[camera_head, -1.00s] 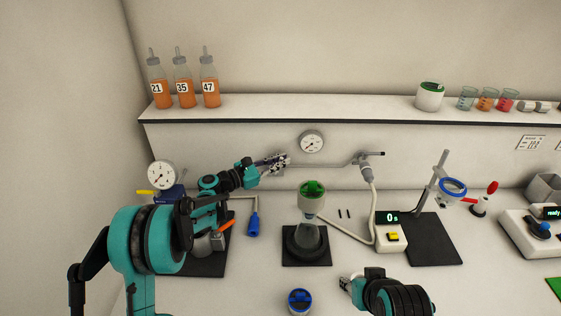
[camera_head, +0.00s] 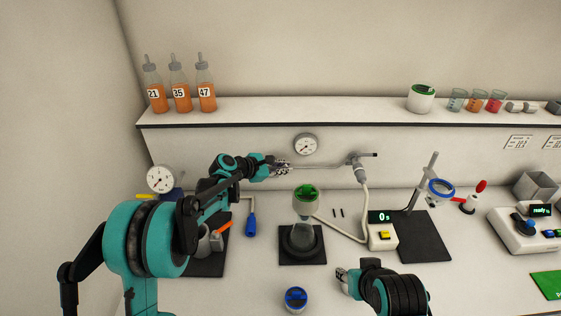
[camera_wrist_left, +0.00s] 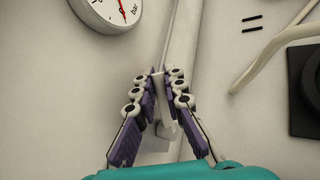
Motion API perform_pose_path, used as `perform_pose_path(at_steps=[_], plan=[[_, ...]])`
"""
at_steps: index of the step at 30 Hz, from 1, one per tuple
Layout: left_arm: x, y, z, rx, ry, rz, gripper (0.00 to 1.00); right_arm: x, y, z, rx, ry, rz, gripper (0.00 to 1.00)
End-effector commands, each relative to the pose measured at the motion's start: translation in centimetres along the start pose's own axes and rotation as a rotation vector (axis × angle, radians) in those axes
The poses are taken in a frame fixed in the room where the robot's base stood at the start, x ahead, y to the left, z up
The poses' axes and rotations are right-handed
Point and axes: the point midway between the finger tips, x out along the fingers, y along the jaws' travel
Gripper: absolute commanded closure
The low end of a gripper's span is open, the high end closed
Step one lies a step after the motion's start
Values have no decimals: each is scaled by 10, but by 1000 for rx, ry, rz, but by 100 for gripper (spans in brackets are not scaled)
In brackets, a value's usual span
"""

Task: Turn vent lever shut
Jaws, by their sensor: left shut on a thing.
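My left gripper (camera_head: 287,168) is at the left end of a thin wall pipe (camera_head: 325,166), below and left of the round wall gauge (camera_head: 305,144). In the left wrist view, its purple-padded fingers (camera_wrist_left: 163,82) are closed around a pale, narrow piece (camera_wrist_left: 167,128) that looks like the vent lever. The pale pipe (camera_wrist_left: 184,35) runs away behind the fingertips. The fingers hide much of the held piece, so its exact angle cannot be told. My right gripper (camera_head: 342,274) is low over the bench; its finger opening is too small to judge.
A green-topped vessel (camera_head: 306,200) stands below my left gripper. Orange bottles (camera_head: 180,92) stand on the shelf (camera_head: 300,112) above. A timer box (camera_head: 383,237) is at the right.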

Motion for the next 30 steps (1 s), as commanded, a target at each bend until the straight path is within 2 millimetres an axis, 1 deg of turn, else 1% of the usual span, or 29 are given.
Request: perform_pose_path(at_steps=[1, 6, 15, 21, 30], plan=[[2, -1, 3, 25, 36, -8, 100, -4, 0, -3, 0, 0, 0, 60], [9, -6, 0, 112, 169, -31, 100, -10, 0, -7, 0, 0, 0, 60], [20, -14, -9, 249, 383, -68, 100, -16, 0, -11, 0, 0, 0, 60], [24, -18, -15, 315, 487, -85, 100, -17, 0, -12, 0, 0, 0, 60], [26, -20, -20, 367, 569, -99, 100, -18, 0, -13, 0, 0, 0, 60]])
